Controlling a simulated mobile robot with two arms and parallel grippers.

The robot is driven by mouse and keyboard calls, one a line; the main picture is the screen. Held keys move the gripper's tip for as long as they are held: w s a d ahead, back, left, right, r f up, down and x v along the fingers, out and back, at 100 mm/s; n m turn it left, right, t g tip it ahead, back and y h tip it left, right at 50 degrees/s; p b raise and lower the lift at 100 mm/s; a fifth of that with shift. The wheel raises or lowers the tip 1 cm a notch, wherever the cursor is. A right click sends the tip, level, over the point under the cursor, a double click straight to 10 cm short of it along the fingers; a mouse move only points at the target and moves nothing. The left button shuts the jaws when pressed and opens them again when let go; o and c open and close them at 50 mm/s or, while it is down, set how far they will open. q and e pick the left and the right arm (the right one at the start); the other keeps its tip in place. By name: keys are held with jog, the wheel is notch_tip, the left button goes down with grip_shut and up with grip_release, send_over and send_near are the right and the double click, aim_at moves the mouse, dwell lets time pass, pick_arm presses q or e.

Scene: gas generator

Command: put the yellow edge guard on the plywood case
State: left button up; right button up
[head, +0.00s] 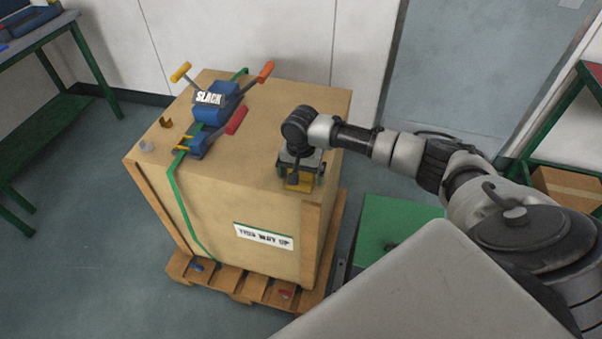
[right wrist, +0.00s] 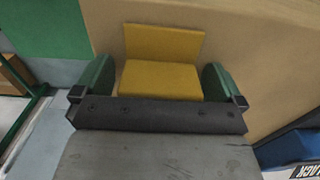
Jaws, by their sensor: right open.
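The plywood case (head: 250,205) stands on a wooden pallet, with a "THIS WAY UP" label on its front. The yellow edge guard (head: 299,190) is at the front top edge of the case, near the right corner. It also shows in the right wrist view as a bent yellow piece (right wrist: 164,43) against the tan plywood. My right gripper (head: 302,178) is above the case edge. Its green fingers (right wrist: 157,82) are open, one on each side of the guard, with apparent gaps. Part of the guard is hidden beneath the gripper. My left gripper is not in view.
A green-topped stand (head: 385,225) is right of the case. Open floor lies left.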

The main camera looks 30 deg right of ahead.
jog(key=c, duration=1)
jog(key=shift+r, duration=0.1)
